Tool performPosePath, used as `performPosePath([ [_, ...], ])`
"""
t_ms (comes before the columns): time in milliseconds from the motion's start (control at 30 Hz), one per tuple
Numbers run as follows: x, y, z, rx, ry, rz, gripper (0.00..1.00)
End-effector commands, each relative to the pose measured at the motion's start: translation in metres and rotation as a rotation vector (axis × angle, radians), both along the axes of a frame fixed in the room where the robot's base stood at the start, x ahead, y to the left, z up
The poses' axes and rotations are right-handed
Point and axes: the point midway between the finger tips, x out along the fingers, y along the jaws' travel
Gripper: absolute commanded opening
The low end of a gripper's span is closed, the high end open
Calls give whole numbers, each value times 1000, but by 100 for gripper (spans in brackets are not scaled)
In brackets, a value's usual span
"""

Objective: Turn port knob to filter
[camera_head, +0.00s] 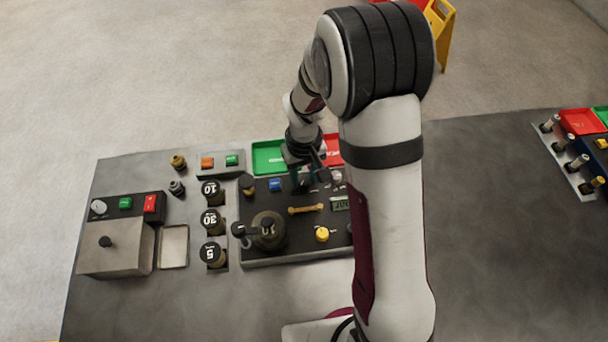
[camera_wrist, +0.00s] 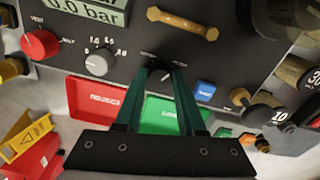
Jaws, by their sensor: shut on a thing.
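My gripper (camera_head: 303,180) reaches down onto the dark control panel (camera_head: 285,248). In the wrist view its two green fingers (camera_wrist: 164,72) are shut on a small dark knob (camera_wrist: 159,77) on the panel face. The fingers hide much of this knob. Small white marks sit on the panel around it, too small to read, so its setting cannot be told. In the head view my gripper hides the knob.
Close by are a blue button (camera_wrist: 205,91), a grey-white dial (camera_wrist: 99,62), a red knob (camera_wrist: 40,43), a yellow-brown handle (camera_wrist: 182,23) and a display (camera_wrist: 88,8) reading 0.0 bar. A green tray (camera_wrist: 172,117) and red tray (camera_wrist: 103,97) lie beyond the panel edge.

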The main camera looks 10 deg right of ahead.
Motion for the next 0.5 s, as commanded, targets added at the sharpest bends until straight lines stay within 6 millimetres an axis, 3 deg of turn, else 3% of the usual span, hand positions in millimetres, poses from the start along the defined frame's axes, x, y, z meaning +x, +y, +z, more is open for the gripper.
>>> performPosePath([
  [500,2,1,1,2,-7,-202,0],
])
